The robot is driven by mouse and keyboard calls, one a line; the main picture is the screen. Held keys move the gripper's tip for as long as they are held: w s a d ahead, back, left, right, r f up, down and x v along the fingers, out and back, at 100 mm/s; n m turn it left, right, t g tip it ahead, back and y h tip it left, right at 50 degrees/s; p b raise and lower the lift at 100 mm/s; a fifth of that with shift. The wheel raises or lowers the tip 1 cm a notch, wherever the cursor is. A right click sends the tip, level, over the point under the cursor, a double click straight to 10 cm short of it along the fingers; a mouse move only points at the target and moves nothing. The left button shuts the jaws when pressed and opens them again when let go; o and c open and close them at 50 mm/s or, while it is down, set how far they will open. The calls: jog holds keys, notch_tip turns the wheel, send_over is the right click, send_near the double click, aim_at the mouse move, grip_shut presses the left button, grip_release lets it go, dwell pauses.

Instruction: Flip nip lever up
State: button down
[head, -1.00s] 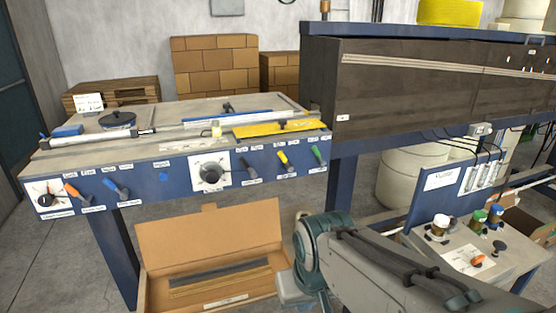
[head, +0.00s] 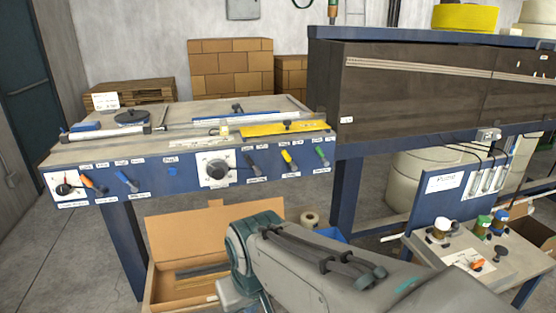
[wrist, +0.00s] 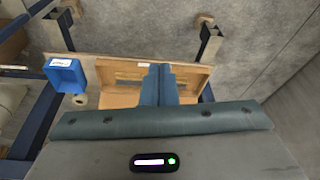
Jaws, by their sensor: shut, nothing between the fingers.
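The blue front panel (head: 140,187) of the bench carries several small levers. They are an orange lever (head: 93,184), a blue lever (head: 125,180), a black lever (head: 252,162), a yellow lever (head: 289,160) and a green lever (head: 321,156). Their labels are too small to read, so I cannot tell which one is the nip lever. My gripper shows in the wrist view (wrist: 159,70), its two blue fingers shut together with nothing between them. It is low, in front of the bench and apart from the levers. In the head view my arm hides most of it.
An open cardboard box (head: 182,225) lies under the bench; it also shows in the wrist view (wrist: 118,97), beside a blue bin (wrist: 65,76). A pump stand (head: 440,215) is at the right. The floor (head: 75,255) at the left front is clear.

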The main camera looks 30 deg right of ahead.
jog(key=w+d+f+n+t+h+b, duration=0.15)
jog(key=w+d+f, duration=0.35)
jog(key=w, duration=0.5)
jog(key=w+d+f+n+t+b, duration=0.1)
jog(key=w+d+f+t, duration=0.25)
jog(key=w+d, duration=0.4)
jog(key=w+d+f+n+t+h+b, duration=0.1)
jog(key=w+d+f+n+h+b, duration=0.15)
jog(key=w+d+h, duration=0.65)
jog(key=w+d+r+n+t+h, duration=0.2)
jog(key=d+r+n+t+h, duration=0.2)
jog(key=d+r+n+t, duration=0.2)
notch_tip(320, 180, up, 4)
jog(key=d+n+b, duration=0.1)
jog(key=d+n, duration=0.1)
jog(key=n, duration=0.1)
jog(key=shift+w+f+n+t, duration=0.25)
jog(key=shift+w+n+t, duration=0.05)
jog(key=shift+w, duration=0.05)
